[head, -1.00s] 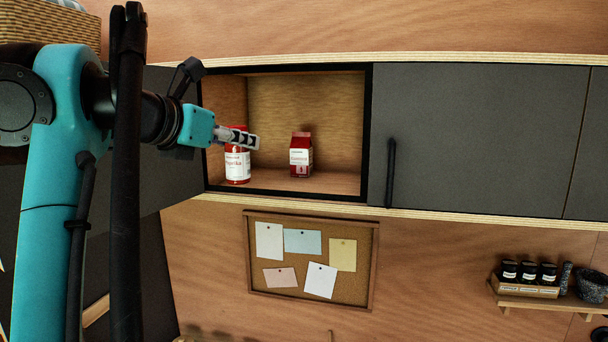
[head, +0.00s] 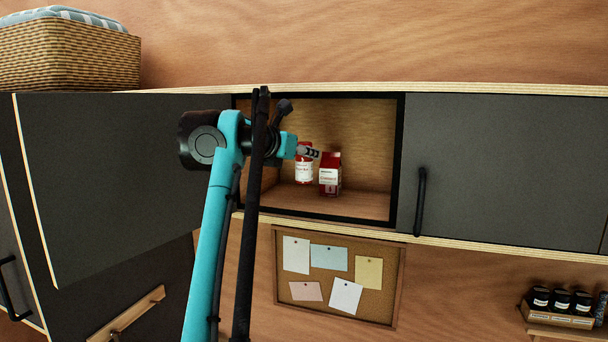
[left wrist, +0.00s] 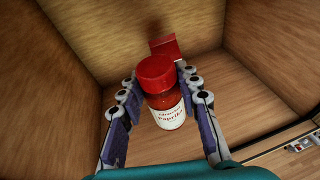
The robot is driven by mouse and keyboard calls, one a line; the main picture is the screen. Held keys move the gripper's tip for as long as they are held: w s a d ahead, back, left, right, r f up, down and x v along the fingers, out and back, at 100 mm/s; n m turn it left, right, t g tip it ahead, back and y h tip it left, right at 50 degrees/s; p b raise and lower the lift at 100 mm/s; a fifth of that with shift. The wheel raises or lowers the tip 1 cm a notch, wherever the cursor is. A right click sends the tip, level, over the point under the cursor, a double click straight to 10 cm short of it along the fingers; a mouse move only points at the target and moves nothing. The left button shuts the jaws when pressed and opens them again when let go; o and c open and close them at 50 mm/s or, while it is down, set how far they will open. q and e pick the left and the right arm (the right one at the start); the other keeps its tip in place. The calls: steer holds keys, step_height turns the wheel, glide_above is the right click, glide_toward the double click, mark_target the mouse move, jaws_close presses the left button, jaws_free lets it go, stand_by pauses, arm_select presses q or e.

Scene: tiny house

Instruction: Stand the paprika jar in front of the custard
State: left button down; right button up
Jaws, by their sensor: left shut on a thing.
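The paprika jar (head: 303,172), red-lidded with a white label, is inside the open cupboard, just left of the custard (head: 330,178), a red and white carton. My left gripper (head: 312,153) reaches in from the left at the jar's top. In the left wrist view its fingers (left wrist: 157,82) are shut on either side of the upright jar (left wrist: 165,105). The red carton (left wrist: 165,47) shows beyond the jar, partly hidden by its lid. My right gripper is out of view.
The cupboard's open door (head: 110,185) stands at left and a closed grey door (head: 505,165) at right. The shelf (head: 365,206) is bare right of the carton. A corkboard (head: 338,277) hangs below; a wicker basket (head: 70,55) sits on top.

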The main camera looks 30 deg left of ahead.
mark_target(300, 179)
arm_select(q)
steer(key=shift+w+f, duration=0.1)
steer(key=shift+f, duration=0.75)
steer(key=shift+s+d+f, duration=0.1)
steer(key=shift+s+f, duration=0.15)
steer(key=shift+f, duration=0.5)
step_height(300, 179, down, 2)
steer(key=shift+f, duration=0.2)
steer(key=shift+w+f, duration=0.3)
steer(key=shift+f, duration=0.05)
steer(key=shift+f, duration=0.2)
steer(key=c, duration=1.1)
jaws_free()
steer(key=shift+o, duration=0.2)
